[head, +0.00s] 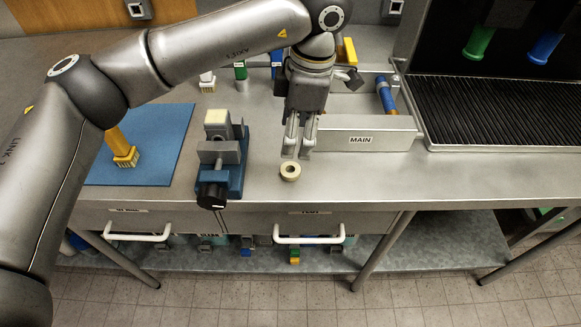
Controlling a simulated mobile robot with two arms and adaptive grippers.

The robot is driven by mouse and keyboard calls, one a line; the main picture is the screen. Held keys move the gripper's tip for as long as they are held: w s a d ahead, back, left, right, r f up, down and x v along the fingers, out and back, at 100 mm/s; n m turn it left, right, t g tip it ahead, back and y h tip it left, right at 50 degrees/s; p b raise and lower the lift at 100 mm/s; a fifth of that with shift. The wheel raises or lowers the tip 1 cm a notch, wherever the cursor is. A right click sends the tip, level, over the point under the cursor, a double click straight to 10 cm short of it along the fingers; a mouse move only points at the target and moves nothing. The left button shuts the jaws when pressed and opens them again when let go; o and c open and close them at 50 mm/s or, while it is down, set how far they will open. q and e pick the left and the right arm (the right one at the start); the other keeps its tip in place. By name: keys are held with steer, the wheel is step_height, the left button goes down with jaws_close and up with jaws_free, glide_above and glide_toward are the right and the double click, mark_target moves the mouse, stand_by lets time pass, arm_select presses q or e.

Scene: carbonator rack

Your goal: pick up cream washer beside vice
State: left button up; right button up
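The cream washer (290,171) lies flat on the steel bench near its front edge, to the right of the vice. The vice (220,160) has a blue base, grey jaws and a black knob, with a cream block on top. My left gripper (298,153) points down just behind and above the washer. Its two fingers are apart with a narrow gap and nothing visible between them. I cannot tell the exact height of the fingertips over the bench. My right gripper is not in view.
A metal tray labelled MAIN (370,135) stands close to the right of my gripper, holding a blue cylinder (386,95). A blue mat (165,145) with a yellow tool (124,152) lies left. A black drip grate (480,110) is at right. Drawers with white handles (308,239) are below the bench edge.

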mark_target(292, 164)
arm_select(q)
steer(key=f, duration=0.3)
steer(key=shift+a+f, duration=0.2)
steer(key=shift+f, duration=0.1)
steer(key=f, duration=0.1)
steer(key=f+p, duration=0.1)
steer(key=f, duration=0.1)
steer(key=f+p, duration=0.1)
steer(key=shift+s+a+f, duration=0.2)
steer(key=shift+a+f, duration=0.05)
steer(key=shift+f, duration=0.5)
steer(key=shift+c, duration=0.2)
steer(key=c, duration=0.8)
